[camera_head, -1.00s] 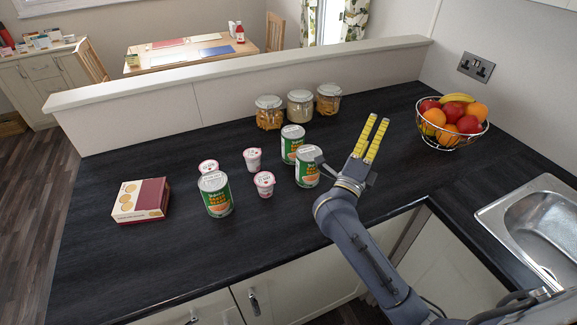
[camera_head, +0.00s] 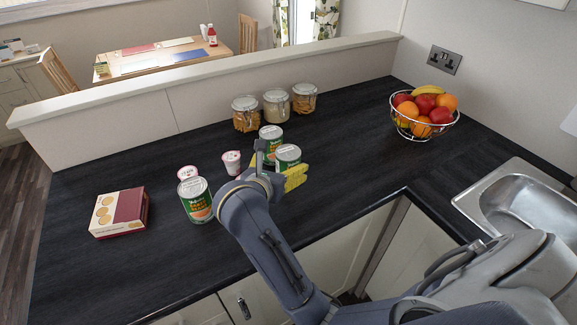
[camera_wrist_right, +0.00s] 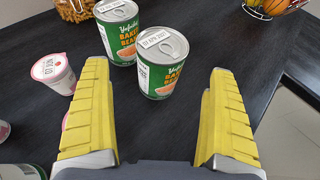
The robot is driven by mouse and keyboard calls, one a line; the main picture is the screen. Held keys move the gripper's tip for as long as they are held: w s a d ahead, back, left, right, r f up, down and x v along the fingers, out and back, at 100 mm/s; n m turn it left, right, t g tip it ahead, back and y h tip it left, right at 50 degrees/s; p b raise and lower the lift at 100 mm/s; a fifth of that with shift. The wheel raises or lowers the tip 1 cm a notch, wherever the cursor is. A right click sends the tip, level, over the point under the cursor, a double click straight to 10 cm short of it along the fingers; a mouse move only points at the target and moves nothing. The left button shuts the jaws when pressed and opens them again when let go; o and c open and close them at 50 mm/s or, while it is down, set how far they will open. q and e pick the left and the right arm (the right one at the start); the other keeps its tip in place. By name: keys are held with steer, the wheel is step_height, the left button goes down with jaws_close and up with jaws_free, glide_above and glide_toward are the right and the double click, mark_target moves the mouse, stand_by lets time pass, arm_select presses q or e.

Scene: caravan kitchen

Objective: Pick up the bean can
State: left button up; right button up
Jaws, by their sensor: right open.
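Three green bean cans with silver lids stand upright on the dark worktop. One (camera_head: 195,206) is on the left. Another (camera_head: 270,137) is at the back, with a third can (camera_head: 288,154) in front of it to the right. My right gripper (camera_head: 295,178) is low at this third can; my arm hides the can's lower part. In the right wrist view my open yellow fingers (camera_wrist_right: 156,80) point at the near can (camera_wrist_right: 163,72), which appears between the fingertips with clear space on both sides. The back can (camera_wrist_right: 118,35) stands close behind it. My left gripper is out of view.
White-and-red cups, one by the back (camera_head: 231,162), stand left of the gripper. A box (camera_head: 120,212) lies further left. Glass jars (camera_head: 276,104) stand behind the cans, and a wire fruit bowl (camera_head: 425,112) to the right. The worktop between cans and bowl is clear.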

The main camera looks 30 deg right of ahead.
steer(key=shift+x, duration=3.7)
steer(key=shift+f, duration=0.1)
steer(key=shift+c, duration=0.4)
steer(key=c, duration=1.5)
steer(key=shift+c, duration=0.4)
